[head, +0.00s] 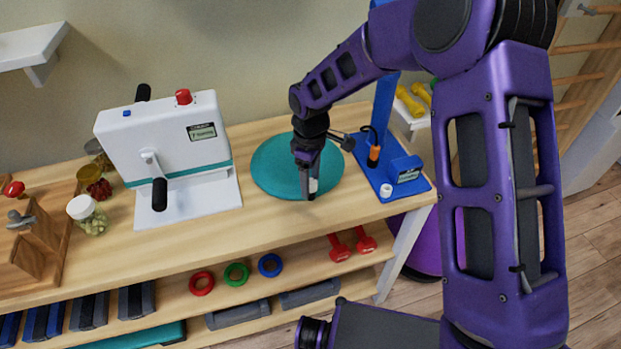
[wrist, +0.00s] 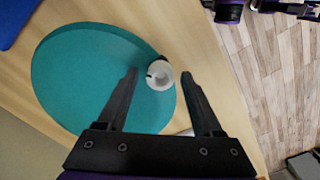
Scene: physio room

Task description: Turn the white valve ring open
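The white valve ring (wrist: 161,80) is a small round white piece with a dark mark on its side, at the edge of a flat teal disc (wrist: 95,75). In the head view the disc (head: 272,168) lies on the wooden bench, and a bit of white, likely the ring (head: 313,186), shows at my fingertips. My gripper (wrist: 160,74) is open, with one finger on each side of the ring in the wrist view. It points down over the disc's front edge in the head view (head: 309,193). I see gaps beside the ring; fingertip height against it is unclear.
A blue stand (head: 383,172) with another small white piece (head: 386,190) is to the right. A white machine with a black crank (head: 160,140) is to the left. A lidded jar (head: 86,213) stands farther left. The bench front (head: 270,225) is clear.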

